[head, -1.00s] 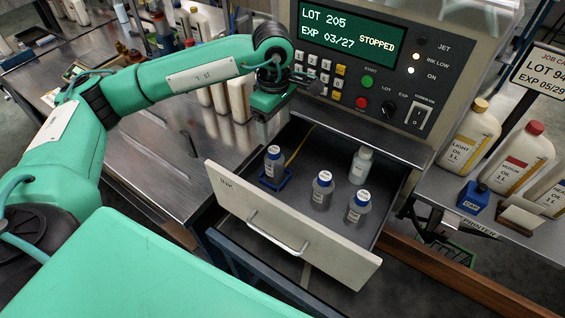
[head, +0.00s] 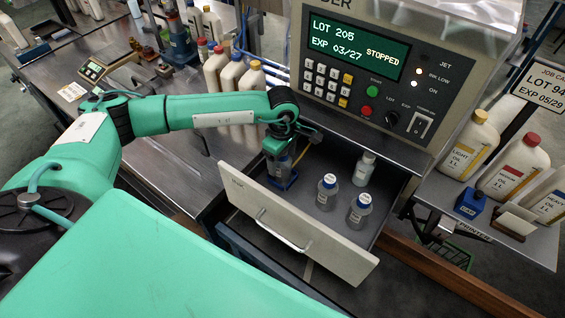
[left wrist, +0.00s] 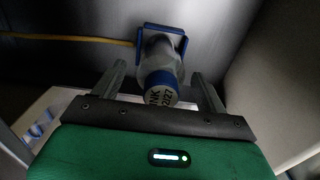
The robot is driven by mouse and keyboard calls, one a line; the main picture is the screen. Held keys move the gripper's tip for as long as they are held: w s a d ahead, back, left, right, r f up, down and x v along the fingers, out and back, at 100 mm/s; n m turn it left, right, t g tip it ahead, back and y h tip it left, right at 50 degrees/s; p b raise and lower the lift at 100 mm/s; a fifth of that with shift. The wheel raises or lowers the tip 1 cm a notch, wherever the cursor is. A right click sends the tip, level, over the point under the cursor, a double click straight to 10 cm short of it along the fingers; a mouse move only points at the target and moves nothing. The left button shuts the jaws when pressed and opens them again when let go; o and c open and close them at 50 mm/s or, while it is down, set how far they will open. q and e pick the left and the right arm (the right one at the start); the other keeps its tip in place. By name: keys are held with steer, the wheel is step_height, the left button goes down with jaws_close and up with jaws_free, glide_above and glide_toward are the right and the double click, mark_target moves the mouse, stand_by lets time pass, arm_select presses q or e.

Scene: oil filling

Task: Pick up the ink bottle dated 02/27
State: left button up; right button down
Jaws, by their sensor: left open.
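My left gripper (head: 281,172) is open and points down into the left part of the open drawer (head: 295,228). In the left wrist view, an ink bottle (left wrist: 161,78) with a blue collar stands between its two spread fingers. The white cap label reads "INK" and what looks like "02/27". The bottle stands at a blue square holder (left wrist: 178,34). In the head view my gripper mostly hides this bottle. My right gripper is not in view.
The printer panel (head: 355,55) above the drawer shows "LOT 205 EXP 03/27 STOPPED". The drawer front and side walls stand close around my gripper. A yellow cable (left wrist: 70,38) runs along the drawer. Oil bottles (head: 470,145) stand on the right shelf.

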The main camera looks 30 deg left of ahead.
arm_select(q)
steer(key=shift+d+f, duration=0.1)
steer(key=shift+f, duration=0.6)
steer(key=c, duration=1)
steer(key=shift+r, duration=0.1)
steer(key=shift+c, duration=0.2)
